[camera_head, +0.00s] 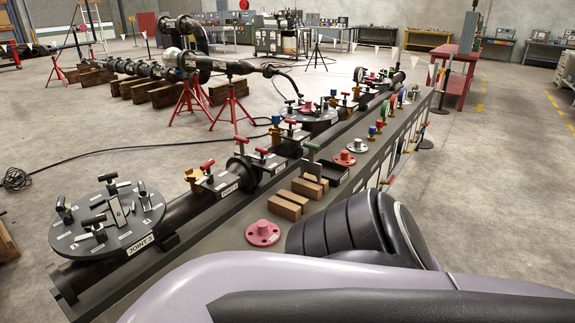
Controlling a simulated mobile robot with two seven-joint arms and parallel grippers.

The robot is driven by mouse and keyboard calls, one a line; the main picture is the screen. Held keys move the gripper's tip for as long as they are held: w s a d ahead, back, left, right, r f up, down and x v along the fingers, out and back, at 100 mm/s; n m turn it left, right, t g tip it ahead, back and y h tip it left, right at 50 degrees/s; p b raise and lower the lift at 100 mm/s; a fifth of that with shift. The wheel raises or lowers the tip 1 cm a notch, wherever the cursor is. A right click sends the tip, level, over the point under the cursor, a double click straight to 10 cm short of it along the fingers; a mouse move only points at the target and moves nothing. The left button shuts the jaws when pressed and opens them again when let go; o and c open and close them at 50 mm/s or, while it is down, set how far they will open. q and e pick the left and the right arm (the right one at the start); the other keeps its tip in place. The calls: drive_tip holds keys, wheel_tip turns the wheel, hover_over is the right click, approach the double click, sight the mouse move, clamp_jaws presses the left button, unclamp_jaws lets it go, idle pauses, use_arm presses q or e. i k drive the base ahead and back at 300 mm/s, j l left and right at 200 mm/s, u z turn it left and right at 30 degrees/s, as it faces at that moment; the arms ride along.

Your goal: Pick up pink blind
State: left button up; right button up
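A pink round flange piece (263,234) with bolt holes and a raised centre hub lies flat on the grey bench top (205,262) at lower middle. A second, smaller-looking reddish-pink flange (345,158) lies farther along the bench. One of my arms, with a pale lilac link and a ribbed black joint, fills the lower right and hides part of the bench to the right of the nearer pink flange. Neither of my grippers shows, so I cannot tell what they hold.
Wooden blocks (289,204) and a black tray (332,174) sit beyond the pink flange. A black pipe with a large round flange (107,220) and red-handled valves runs along the bench's left side. Pipework on red stands (233,110) is on the floor behind.

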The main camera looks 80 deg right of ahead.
sight(262, 231)
drive_tip(key=z, duration=2.3)
drive_tip(key=i+l, duration=0.15)
drive_tip(key=l, duration=0.2)
drive_tip(key=i+l, duration=0.35)
drive_tip(key=l, duration=0.3)
drive_tip(key=i+l+u, duration=0.2)
drive_tip(key=l+u, duration=0.2)
drive_tip(key=l, duration=0.15)
